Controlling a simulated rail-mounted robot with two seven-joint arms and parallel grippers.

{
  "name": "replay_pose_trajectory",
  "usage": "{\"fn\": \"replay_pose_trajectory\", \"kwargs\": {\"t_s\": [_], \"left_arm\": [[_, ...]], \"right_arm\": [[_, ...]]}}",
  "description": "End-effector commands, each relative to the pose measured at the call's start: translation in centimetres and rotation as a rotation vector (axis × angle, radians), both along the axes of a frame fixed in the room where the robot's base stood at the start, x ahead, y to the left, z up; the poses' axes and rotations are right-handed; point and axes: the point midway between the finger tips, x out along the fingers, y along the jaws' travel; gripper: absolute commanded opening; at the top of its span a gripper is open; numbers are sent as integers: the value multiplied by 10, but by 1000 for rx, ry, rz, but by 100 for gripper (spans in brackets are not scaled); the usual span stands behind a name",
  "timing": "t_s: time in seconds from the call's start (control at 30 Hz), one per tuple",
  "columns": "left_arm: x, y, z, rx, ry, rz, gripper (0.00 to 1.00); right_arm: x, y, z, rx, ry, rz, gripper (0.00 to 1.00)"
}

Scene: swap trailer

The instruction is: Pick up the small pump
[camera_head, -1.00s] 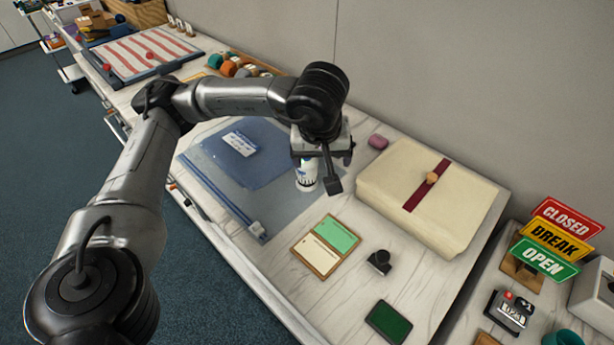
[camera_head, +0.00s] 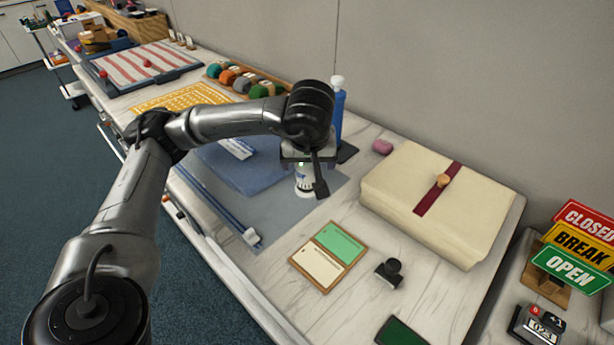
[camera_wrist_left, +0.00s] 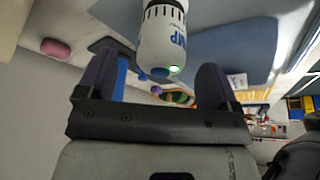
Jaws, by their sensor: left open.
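The small pump (camera_head: 304,186) is a white upright cylinder with dark markings, standing on a grey-blue mat. My left gripper (camera_head: 309,176) is just above and beside it in the head view, with one dark finger in front of the pump's right side and the other finger hidden. In the left wrist view the pump (camera_wrist_left: 163,35) shows blue lettering and a small green light. The left gripper (camera_wrist_left: 157,75) is open there, its two fingers apart, and the pump's near end lies at the gap between the fingertips. I cannot tell whether they touch. My right gripper is not in view.
A blue bottle (camera_head: 339,112) with a white cap stands behind the gripper. A blue folded pouch (camera_head: 235,168) lies left of the pump.

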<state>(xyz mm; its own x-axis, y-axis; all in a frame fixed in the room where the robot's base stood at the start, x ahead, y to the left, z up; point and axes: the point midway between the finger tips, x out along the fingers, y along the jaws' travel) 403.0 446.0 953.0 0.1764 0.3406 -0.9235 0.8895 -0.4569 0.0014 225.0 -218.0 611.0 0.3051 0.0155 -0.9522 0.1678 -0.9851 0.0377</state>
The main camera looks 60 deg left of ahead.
Motion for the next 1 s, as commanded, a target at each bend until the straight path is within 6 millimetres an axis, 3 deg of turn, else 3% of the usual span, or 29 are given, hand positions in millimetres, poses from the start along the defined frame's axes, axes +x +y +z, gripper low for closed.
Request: {"fn": "replay_pose_trajectory", "kwargs": {"t_s": [0.4, 0.73, 1.0], "left_arm": [[6, 19, -43, 1, 4, 2, 86], [7, 20, -46, 0, 1, 0, 86], [7, 20, -46, 0, 1, 0, 60]], "right_arm": [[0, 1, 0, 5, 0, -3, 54], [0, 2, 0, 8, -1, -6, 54], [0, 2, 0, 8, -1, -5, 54]]}}
